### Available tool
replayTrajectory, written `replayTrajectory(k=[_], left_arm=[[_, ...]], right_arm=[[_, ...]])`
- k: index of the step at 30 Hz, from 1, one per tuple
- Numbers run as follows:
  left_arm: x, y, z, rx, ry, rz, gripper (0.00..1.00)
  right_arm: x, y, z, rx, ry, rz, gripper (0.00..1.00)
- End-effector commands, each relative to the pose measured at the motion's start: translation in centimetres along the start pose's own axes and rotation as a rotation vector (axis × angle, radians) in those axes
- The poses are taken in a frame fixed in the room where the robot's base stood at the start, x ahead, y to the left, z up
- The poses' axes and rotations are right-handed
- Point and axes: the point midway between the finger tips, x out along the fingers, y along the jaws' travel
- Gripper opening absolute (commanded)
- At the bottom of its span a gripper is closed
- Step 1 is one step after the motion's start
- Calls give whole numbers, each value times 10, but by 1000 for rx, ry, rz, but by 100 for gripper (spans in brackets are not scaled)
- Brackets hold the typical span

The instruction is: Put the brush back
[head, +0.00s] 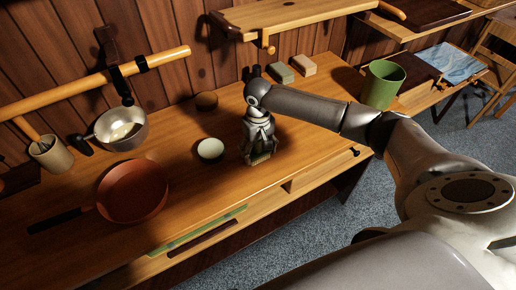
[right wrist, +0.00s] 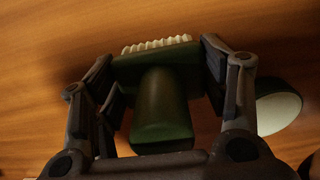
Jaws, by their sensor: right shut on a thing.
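The brush (right wrist: 162,105) has a dark green body and handle with a row of pale bristles. It shows in the right wrist view between the two fingers of my right gripper (right wrist: 160,65), which is shut on it. In the head view my right gripper (head: 260,150) points down at the wooden counter (head: 200,190), just right of a small pale bowl. There the brush is mostly hidden by the fingers. The bristles are close to the counter top; I cannot tell whether they touch it. My left gripper is not in view.
The small bowl (head: 210,149) stands close left of my gripper. A brown pan (head: 133,190), a metal pot (head: 121,128) and a cup with utensils (head: 50,153) are at left. Two blocks (head: 281,72) and a green bin (head: 381,84) are toward the right.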

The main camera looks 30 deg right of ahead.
Motion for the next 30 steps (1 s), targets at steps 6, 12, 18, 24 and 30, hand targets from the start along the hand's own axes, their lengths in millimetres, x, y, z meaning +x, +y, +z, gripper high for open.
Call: replayTrajectory(k=[6, 12, 18, 24, 30], left_arm=[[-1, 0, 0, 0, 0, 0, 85], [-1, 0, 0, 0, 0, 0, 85], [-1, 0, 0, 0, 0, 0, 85], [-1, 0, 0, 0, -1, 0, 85], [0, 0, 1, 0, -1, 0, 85]], right_arm=[[4, 0, 0, 0, 2, 0, 33], [6, 0, 0, 1, 1, 0, 33], [7, 0, 0, 0, 1, 0, 89], [7, 0, 0, 0, 1, 0, 89], [3, 0, -1, -1, 3, 1, 89]])
